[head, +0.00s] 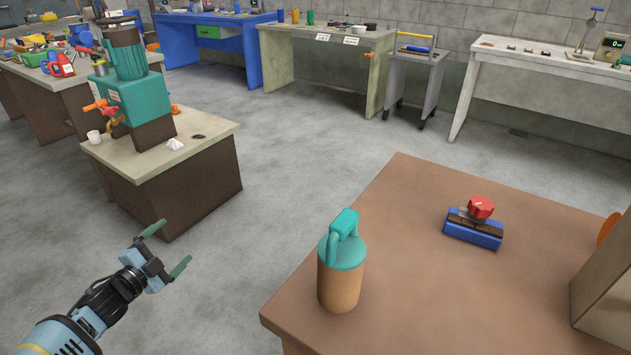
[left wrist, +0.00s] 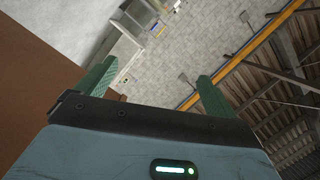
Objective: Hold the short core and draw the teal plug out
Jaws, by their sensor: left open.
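A short core (head: 340,287), a tan-brown cylinder, stands upright on the brown table near its left corner. The teal plug (head: 342,252), with a round cap and a looped handle on top, sits in the core's upper end. How deep it goes inside is hidden. My left gripper (head: 172,246) is open and empty, left of the core and apart from it, out past the table's edge. In the left wrist view its two green fingers (left wrist: 157,75) are spread with nothing between them. The core and plug do not show there. My right gripper is not in view.
On the brown table (head: 420,290), a blue block with a red knob (head: 474,225) lies at the back right. A brown box (head: 607,300) stands at the right edge. The table around the core is clear. A bench with a teal machine (head: 137,95) stands at the left.

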